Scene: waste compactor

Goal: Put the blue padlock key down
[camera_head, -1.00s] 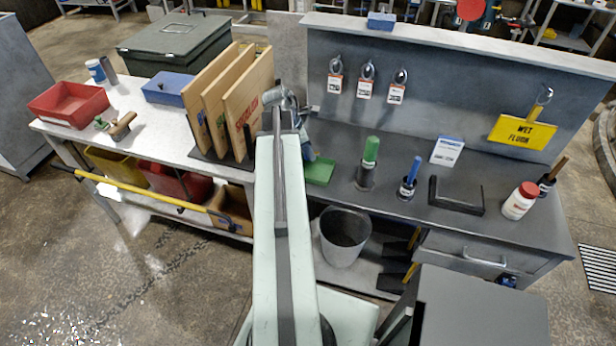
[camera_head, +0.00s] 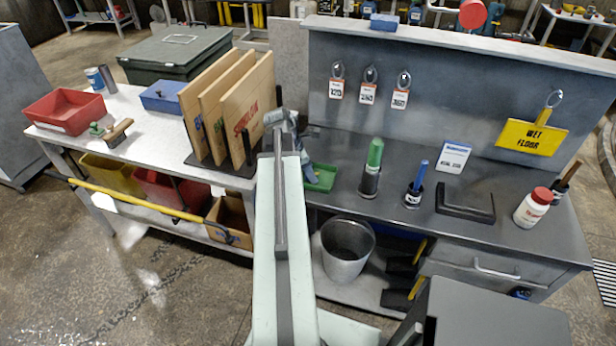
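My gripper (camera_head: 304,160) is at the far end of my pale arm, low over the left end of the grey bench, beside a small green tray (camera_head: 322,179). My own arm hides most of it, so I cannot see its fingers or whether they hold anything. I cannot make out the blue padlock key for certain. A bluish patch shows by the gripper, too small to name. A blue-handled item (camera_head: 418,175) stands upright in a dark holder on the bench, and a green-handled item (camera_head: 375,155) stands in another holder to its left.
Wooden boards (camera_head: 247,112) stand upright in a rack just left of my gripper. Three tagged rings hang on the back panel (camera_head: 440,110). A black angled piece (camera_head: 465,212) and a white bottle (camera_head: 533,208) are on the right. A grey bin (camera_head: 346,265) stands below the bench.

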